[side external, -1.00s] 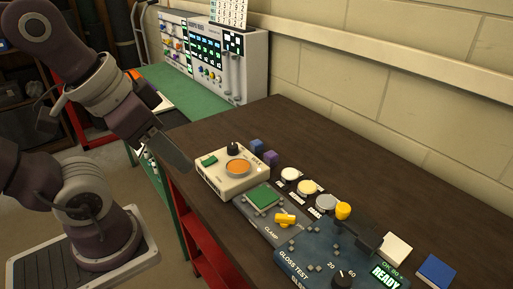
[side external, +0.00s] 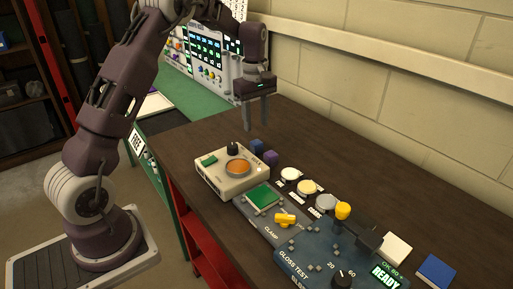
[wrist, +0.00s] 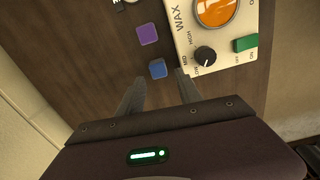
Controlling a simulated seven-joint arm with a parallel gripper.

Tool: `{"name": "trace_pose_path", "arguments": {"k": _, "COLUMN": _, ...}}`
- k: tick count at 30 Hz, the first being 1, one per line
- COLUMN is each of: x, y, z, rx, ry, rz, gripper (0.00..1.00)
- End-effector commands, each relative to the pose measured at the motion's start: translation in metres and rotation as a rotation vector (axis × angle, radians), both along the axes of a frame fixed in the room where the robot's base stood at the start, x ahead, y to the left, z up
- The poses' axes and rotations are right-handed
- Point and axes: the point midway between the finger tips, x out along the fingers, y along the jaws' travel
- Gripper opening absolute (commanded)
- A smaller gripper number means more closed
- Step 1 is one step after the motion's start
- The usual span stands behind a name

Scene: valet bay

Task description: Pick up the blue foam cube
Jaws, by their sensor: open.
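The blue foam cube (side external: 256,146) sits on the dark wooden bench just behind the cream wax box, and it also shows in the wrist view (wrist: 158,68). A purple cube (side external: 270,157) stands close to it, with a small gap between them in the wrist view (wrist: 147,34). My gripper (side external: 256,128) points down above the bench near the blue cube, open and empty. In the wrist view, the blue cube lies ahead of the gap between my fingertips (wrist: 158,83), with the right fingertip near the wax box edge.
The cream wax box (side external: 228,185) with a black knob, green switch and orange dish stands right beside the cubes. Several round pots (side external: 307,188) and the gloss test unit (side external: 320,262) lie farther along the bench (side external: 330,140). The wall is behind.

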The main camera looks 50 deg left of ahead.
Motion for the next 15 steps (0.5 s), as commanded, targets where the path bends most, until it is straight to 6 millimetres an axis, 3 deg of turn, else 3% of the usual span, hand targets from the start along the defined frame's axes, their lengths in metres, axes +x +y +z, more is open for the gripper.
{"name": "trace_pose_path", "arguments": {"k": 4, "x": 0.006, "y": 0.011, "z": -0.027, "rx": -0.003, "ry": 0.024, "rz": 0.066, "gripper": 0.42}}
{"name": "trace_pose_path", "arguments": {"k": 15, "x": 0.009, "y": 0.009, "z": -0.086, "rx": -0.004, "ry": 0.024, "rz": 0.063, "gripper": 0.42}}
